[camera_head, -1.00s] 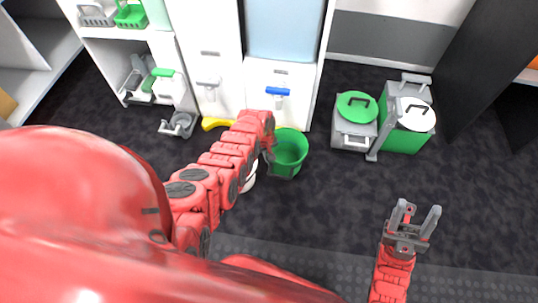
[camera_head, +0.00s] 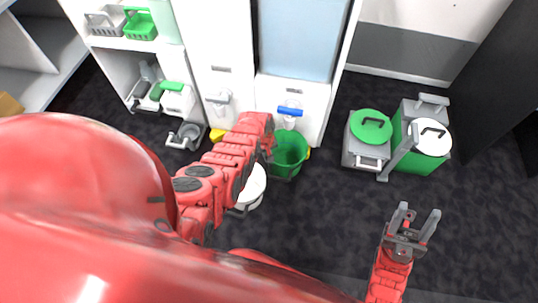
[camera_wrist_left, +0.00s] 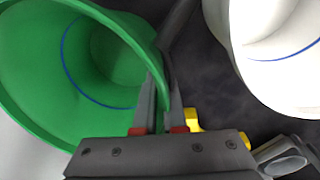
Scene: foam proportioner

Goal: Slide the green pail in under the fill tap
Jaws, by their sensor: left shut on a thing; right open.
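The green pail (camera_head: 291,158) stands on the dark floor close in front of the white cabinet. The fill tap (camera_head: 289,113), with a blue handle, is on the cabinet front just above the pail's far rim in the head view. I cannot tell whether its spout is over the opening. My left gripper (camera_head: 268,148) is shut on the pail's rim at its left side. In the left wrist view the fingers (camera_wrist_left: 163,118) pinch the rim, and a blue line runs round the inside of the pail (camera_wrist_left: 85,70). My right gripper (camera_head: 412,228) is open and empty, away to the right.
A white pail (camera_head: 252,188) stands left of the green one, partly behind my left arm. Yellow pieces (camera_head: 217,135) show low by the cabinet. A second tap (camera_head: 220,100) is further left. Lidded bins (camera_head: 368,138) stand right. The floor between is clear.

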